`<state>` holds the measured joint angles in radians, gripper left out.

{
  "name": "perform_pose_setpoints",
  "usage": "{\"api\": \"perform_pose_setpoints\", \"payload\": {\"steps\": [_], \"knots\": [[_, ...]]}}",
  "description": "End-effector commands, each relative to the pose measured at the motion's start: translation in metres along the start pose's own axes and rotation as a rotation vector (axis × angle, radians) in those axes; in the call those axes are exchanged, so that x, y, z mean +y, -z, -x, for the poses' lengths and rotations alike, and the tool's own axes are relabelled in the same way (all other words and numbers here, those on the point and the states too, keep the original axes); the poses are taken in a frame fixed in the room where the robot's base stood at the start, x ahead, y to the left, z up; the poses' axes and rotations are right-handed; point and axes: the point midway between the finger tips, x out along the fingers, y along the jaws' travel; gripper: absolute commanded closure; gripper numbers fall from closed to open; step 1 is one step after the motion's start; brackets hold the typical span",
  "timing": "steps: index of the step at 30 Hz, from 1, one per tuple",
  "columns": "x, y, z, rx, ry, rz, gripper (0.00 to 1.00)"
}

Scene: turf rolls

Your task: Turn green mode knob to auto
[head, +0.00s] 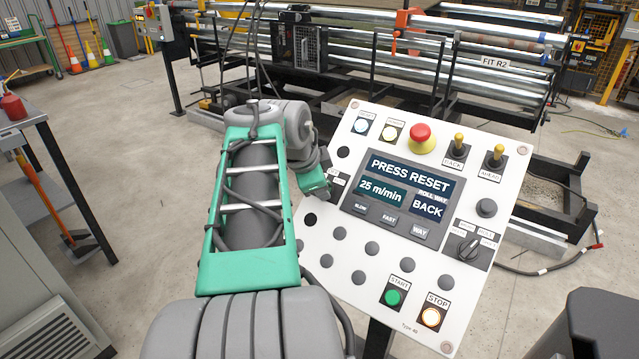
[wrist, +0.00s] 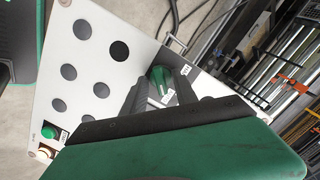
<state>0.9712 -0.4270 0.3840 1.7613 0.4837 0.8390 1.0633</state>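The green mode knob (wrist: 160,79) sits on a black plate at the panel's edge in the wrist view. In the head view my gripper hides it, and only part of its label plate (head: 338,181) shows. My gripper (head: 328,192) is at the left edge of the tilted white control panel (head: 335,262). In the wrist view my gripper (wrist: 162,90) has its two dark fingers apart, one on each side of the green knob. I cannot tell whether they touch it. The knob's pointing direction is unclear.
The panel also carries a red emergency button (head: 420,137), two toggle levers (head: 458,145), a display (head: 402,190), a black selector (head: 468,247), a green start button (head: 394,297) and a lit stop button (head: 431,316). A roller machine (head: 440,50) stands behind. Open floor lies left.

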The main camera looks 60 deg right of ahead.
Motion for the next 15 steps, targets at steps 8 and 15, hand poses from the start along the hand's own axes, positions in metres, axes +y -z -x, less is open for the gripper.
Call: {"api": "perform_pose_setpoints", "payload": {"steps": [8,15], "knots": [[-0.003,0.0,0.032,-0.002,0.006,0.001,0.65],[-0.001,0.0,0.074,0.0,0.002,0.001,0.65]]}}
